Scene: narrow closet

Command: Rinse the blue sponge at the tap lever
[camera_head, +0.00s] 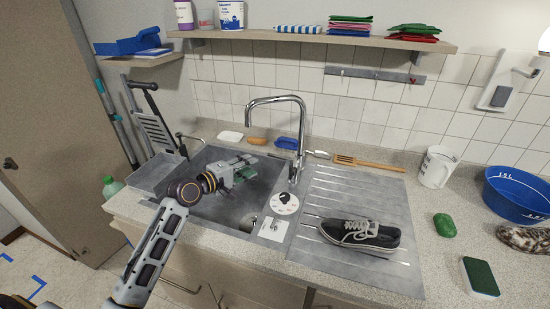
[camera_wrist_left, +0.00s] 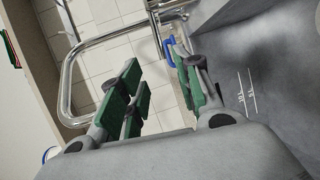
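A small blue item (camera_head: 287,143), which looks like the blue sponge, lies on the back ledge behind the sink, left of the tap's base. A bit of blue (camera_wrist_left: 168,49) also shows beyond the fingertips in the left wrist view. The chrome tap (camera_head: 275,98) has a tall bent spout over the sink; a short silver lever (camera_head: 317,154) appears to stick out to its right. My left gripper (camera_head: 246,168) is over the sink basin, in front of the sponge and left of the tap. In the wrist view its green-padded fingers (camera_wrist_left: 158,78) are apart and empty. My right gripper is not in view.
The sink basin (camera_head: 215,205) is below my left gripper. A shoe (camera_head: 360,234) lies on the drainboard (camera_head: 330,190). A wall shelf (camera_head: 300,36) overhangs the back.

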